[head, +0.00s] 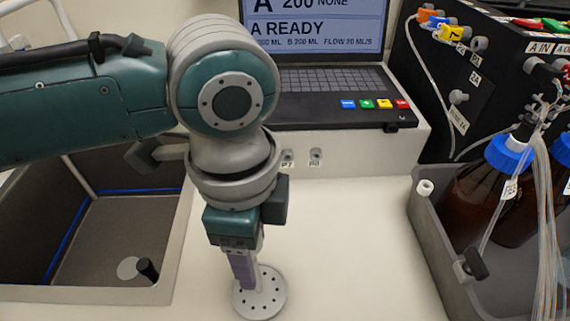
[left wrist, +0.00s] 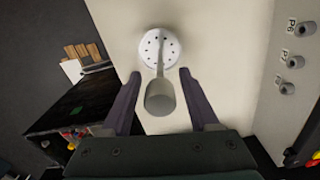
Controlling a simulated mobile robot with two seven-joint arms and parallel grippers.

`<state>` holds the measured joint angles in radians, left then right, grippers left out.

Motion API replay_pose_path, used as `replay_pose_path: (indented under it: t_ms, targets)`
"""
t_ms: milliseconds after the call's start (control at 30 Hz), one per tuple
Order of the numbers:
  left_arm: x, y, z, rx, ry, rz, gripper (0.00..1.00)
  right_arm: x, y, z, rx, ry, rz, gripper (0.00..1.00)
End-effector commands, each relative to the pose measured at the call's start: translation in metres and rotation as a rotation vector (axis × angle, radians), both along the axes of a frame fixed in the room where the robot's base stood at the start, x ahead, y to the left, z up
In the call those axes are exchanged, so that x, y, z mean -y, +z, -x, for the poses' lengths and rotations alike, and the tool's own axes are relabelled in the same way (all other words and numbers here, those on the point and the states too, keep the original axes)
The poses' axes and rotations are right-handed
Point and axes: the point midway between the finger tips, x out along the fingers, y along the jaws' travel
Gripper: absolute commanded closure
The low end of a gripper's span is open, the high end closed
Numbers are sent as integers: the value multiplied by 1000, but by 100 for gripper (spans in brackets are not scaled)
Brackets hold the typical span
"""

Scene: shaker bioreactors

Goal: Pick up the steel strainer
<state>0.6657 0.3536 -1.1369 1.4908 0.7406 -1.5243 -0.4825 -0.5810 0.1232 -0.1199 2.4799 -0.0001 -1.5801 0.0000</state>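The steel strainer (head: 268,301) is a round perforated disc with an upright stem, on the pale worktop. In the left wrist view the disc (left wrist: 150,52) lies ahead, and its stem with a rounded grey end rises toward the camera. My left gripper (head: 245,285) points down over the strainer and hides part of it in the head view. In the left wrist view its two purple fingers (left wrist: 160,75) are apart, one on each side of the stem, with visible gaps. My right gripper is not in view.
A sink (head: 120,225) with a black-knobbed item inside lies to the left. A grey tray (head: 433,250) with blue-capped brown bottles (head: 505,195) and hanging tubes stands at right. A control console (head: 330,95) stands behind. The worktop right of the strainer is clear.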

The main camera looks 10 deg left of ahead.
Motion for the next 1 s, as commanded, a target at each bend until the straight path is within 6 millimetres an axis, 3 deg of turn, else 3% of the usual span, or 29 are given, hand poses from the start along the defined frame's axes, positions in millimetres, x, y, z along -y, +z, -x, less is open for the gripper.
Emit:
replay_pose_path:
  t_ms: [67, 500, 1000]
  targets:
    - [0, 0, 0, 0, 0, 0, 49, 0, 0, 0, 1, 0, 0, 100]
    - [0, 0, 0, 0, 0, 0, 99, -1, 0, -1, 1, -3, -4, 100]
    - [0, 4, -1, 1, 0, 1, 100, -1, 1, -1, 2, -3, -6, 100]
